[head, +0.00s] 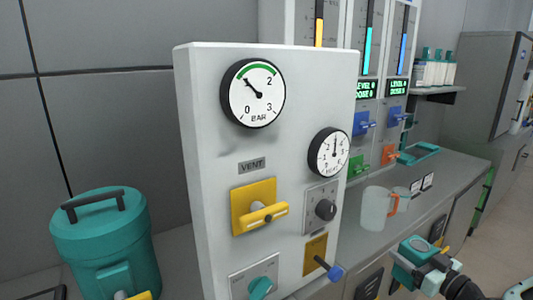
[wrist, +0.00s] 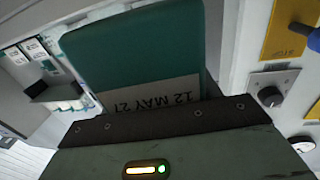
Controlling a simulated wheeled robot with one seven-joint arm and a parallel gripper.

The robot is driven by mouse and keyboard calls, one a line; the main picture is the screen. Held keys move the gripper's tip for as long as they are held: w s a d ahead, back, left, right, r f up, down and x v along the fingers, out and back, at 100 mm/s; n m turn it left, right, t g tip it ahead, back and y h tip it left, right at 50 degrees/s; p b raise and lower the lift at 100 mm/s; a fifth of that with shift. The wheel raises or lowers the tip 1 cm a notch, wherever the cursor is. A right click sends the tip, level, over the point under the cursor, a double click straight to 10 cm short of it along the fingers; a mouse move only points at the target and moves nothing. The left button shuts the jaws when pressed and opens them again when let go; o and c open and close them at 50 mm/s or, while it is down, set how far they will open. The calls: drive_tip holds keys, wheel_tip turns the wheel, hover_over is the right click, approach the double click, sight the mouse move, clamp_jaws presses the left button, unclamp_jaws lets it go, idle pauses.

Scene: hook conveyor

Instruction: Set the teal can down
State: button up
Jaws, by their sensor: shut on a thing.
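The teal can (wrist: 138,50) fills the upper middle of the wrist view. It carries a white label reading "12 MAY 27", which appears upside down. My gripper (wrist: 165,122) is shut on it, with a dark screwed edge across its near side. In the head view, the can (head: 404,268) shows as a small teal body at the lower right, and my gripper (head: 432,268) is beside it, in front of the grey counter. The can's underside is hidden, and I cannot tell how far it is from any surface.
A grey counter (head: 446,172) runs along the right, with a clear jug (head: 375,208) and a teal tray (head: 418,154). A white gauge panel (head: 212,150) with knobs and a yellow lever stands at centre. A large teal drum (head: 105,245) stands left.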

sight(410, 287)
drive_tip(key=s+f+m+h, duration=0.1)
drive_tip(key=f, duration=0.1)
drive_tip(key=s+f+h, duration=0.1)
drive_tip(key=s+f, duration=0.1)
drive_tip(key=s+f+m+t+h, duration=0.1)
drive_tip(key=f, duration=0.1)
drive_tip(key=shift+s+a+f+m+h, duration=0.25)
drive_tip(key=shift+s+f+m+h, duration=0.05)
drive_tip(key=shift+f, duration=0.05)
drive_tip(key=s+a+f+m+h, duration=0.2)
drive_tip(key=s+a+f+h, duration=0.1)
drive_tip(key=s+f+h, duration=0.1)
drive_tip(key=shift+s+a+f+t+p, duration=0.2)
drive_tip(key=shift+s+f+t+p, duration=0.05)
drive_tip(key=shift+s+t+p, duration=0.1)
drive_tip(key=shift+d, duration=0.15)
idle(0.4)
